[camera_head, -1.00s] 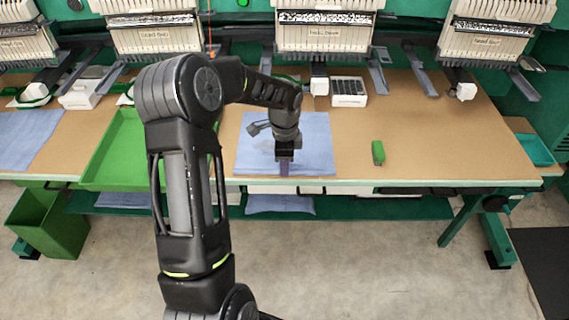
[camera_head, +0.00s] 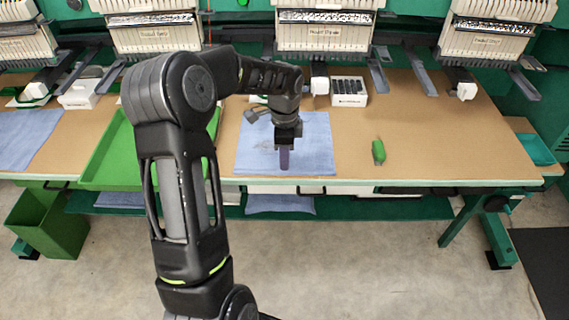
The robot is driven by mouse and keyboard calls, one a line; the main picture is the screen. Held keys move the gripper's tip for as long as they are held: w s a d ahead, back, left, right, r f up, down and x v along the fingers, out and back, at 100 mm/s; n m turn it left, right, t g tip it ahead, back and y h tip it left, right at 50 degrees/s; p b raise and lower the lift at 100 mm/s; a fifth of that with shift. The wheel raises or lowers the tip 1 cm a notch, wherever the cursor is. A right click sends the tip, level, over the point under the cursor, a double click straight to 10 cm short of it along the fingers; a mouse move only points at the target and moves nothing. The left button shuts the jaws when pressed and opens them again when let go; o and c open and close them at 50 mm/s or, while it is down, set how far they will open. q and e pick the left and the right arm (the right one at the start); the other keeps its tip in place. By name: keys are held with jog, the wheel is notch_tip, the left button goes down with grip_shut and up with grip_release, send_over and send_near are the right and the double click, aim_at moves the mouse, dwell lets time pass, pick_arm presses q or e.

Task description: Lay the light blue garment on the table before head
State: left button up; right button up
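A light blue garment (camera_head: 314,146) lies flat on the table (camera_head: 440,140), in front of one of the embroidery heads (camera_head: 326,38). My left gripper (camera_head: 284,160) points down over the middle of this garment, near the table's front edge. A narrow purple-grey piece shows at its fingertips; whether the fingers are open or shut, or touch the cloth, is not clear. Another light blue garment (camera_head: 25,138) lies on the table at the far left. My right gripper is not in view.
A green tray (camera_head: 100,165) sits left of the garment, partly behind my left arm. A small green object (camera_head: 378,152) and a white box with dark contents (camera_head: 348,92) are to the right. A green bin (camera_head: 48,222) stands on the floor. The right table area is clear.

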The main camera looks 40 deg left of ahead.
pick_arm(q)
notch_tip(320, 180, up, 8)
jog(key=shift+b, duration=0.3)
jog(key=shift+d, duration=0.1)
dwell(0.6)
jog(key=s+d+f+n+h, duration=0.1)
jog(key=d+f+n+h, duration=0.25)
jog(key=d+f, duration=1.5)
jog(key=s+d+f+n, duration=0.4)
jog(key=s+d+f, duration=0.3)
jog(key=s, duration=0.3)
jog(key=s+d+f+n, duration=0.5)
jog(key=s+d+f, duration=0.2)
jog(key=s, duration=0.3)
jog(key=shift+d+f+h, duration=0.3)
jog(key=shift+f+h, duration=0.15)
jog(key=shift+f, duration=0.05)
